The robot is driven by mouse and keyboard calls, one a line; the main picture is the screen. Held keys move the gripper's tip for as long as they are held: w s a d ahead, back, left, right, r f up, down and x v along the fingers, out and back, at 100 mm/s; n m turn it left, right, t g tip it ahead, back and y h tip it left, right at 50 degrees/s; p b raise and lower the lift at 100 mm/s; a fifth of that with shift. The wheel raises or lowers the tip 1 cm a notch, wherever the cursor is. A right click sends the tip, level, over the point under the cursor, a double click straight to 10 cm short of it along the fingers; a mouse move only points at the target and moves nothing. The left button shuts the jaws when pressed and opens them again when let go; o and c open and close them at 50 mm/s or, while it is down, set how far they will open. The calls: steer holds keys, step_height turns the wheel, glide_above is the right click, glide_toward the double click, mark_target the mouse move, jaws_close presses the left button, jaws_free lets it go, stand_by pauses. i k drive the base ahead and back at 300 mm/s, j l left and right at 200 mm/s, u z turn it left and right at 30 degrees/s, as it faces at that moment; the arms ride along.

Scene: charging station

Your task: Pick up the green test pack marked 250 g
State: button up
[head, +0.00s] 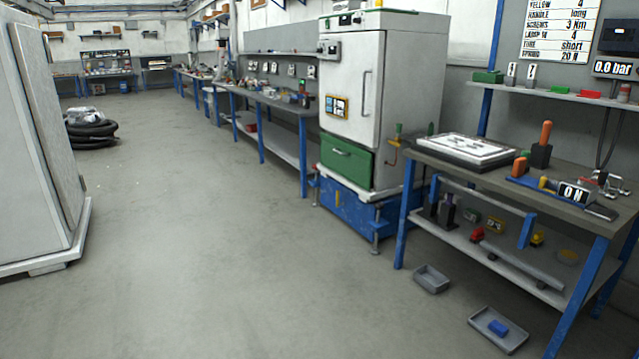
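No "250 g" marking is readable, so I cannot tell which thing is the green test pack. A green block (487,77) lies at the left end of the wall shelf above the right workbench. A small dark green item (472,215) lies on the bench's lower shelf, too small to identify. My gripper is not in view.
The right workbench (575,212) holds a white panel (465,148), an orange-handled tool (545,133) and a display reading "ON" (574,193). A grey tray (431,278) and another tray (483,326) holding a blue block (498,327) lie on the floor.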

mark_target(473, 214)
steer(key=i, duration=0.75)
steer(key=i+j, duration=0.15)
steer(key=i, duration=0.55)
steer(key=i+j+z, duration=0.1)
steer(key=i+z, duration=0.3)
steer(key=i+j+z, duration=0.7)
steer(key=i+z, duration=0.15)
steer(key=i+j+z, duration=0.4)
steer(key=i+j, duration=0.05)
steer(key=j, duration=0.1)
